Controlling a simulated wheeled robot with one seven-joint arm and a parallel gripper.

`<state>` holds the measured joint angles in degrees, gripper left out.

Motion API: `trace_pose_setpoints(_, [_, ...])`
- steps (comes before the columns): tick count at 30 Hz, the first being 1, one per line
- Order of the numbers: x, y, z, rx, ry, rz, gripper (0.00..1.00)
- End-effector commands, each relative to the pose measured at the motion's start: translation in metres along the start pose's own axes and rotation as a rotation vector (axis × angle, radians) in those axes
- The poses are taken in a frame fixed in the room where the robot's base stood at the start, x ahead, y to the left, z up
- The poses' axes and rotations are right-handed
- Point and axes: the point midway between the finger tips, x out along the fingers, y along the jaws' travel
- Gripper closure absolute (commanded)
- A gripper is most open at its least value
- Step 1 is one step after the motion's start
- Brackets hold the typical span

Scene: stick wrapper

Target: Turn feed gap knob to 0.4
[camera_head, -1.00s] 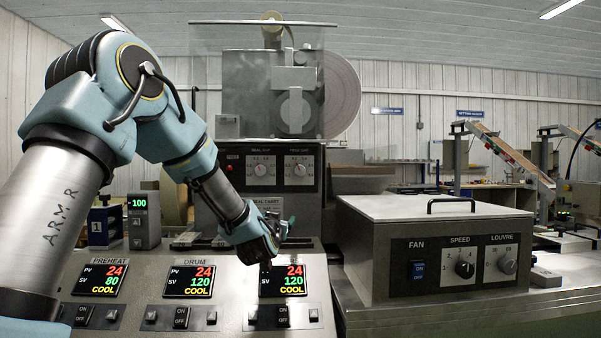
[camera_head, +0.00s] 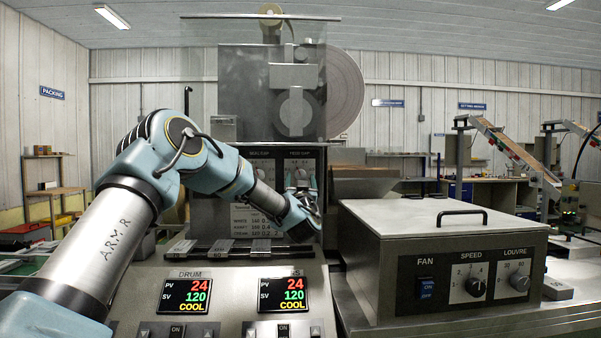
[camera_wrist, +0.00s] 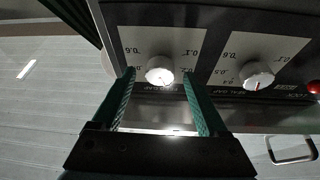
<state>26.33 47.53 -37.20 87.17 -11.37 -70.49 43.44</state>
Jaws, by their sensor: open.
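The feed gap knob (camera_head: 302,174) is a small pale round knob on a white dial plate, on the dark upper panel of the wrapper. In the wrist view the feed gap knob (camera_wrist: 160,69) appears upside down, between the tips of my gripper (camera_wrist: 158,77). The green fingers are open, one to each side of the knob, with a gap visible on both sides. I cannot read its pointer clearly. In the head view my gripper (camera_head: 302,184) is raised in front of this knob. The seal gap knob (camera_wrist: 257,75) sits beside it, outside the fingers, with a red mark.
A seal chart (camera_head: 250,222) below the knobs is partly hidden by my arm. Drum displays (camera_head: 188,295) stand on the sloped console in front. A grey box with fan, speed and louvre controls (camera_head: 440,270) stands to the right. A red button (camera_wrist: 314,86) is beyond the seal gap knob.

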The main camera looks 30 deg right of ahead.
Motion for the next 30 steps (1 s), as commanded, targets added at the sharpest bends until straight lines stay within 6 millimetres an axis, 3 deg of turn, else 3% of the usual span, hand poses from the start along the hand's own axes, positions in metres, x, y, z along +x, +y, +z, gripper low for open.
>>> trace_pose_setpoints(4, [0.0124,-0.0001,-0.0004,-0.001,-0.001,0.000,0.24])
trace_pose_setpoints(14, [0.0145,0.0002,0.0005,0.000,0.000,0.001,0.24])
trace_pose_setpoints(30, [0.0144,0.0002,0.0004,0.000,-0.001,0.001,0.84])
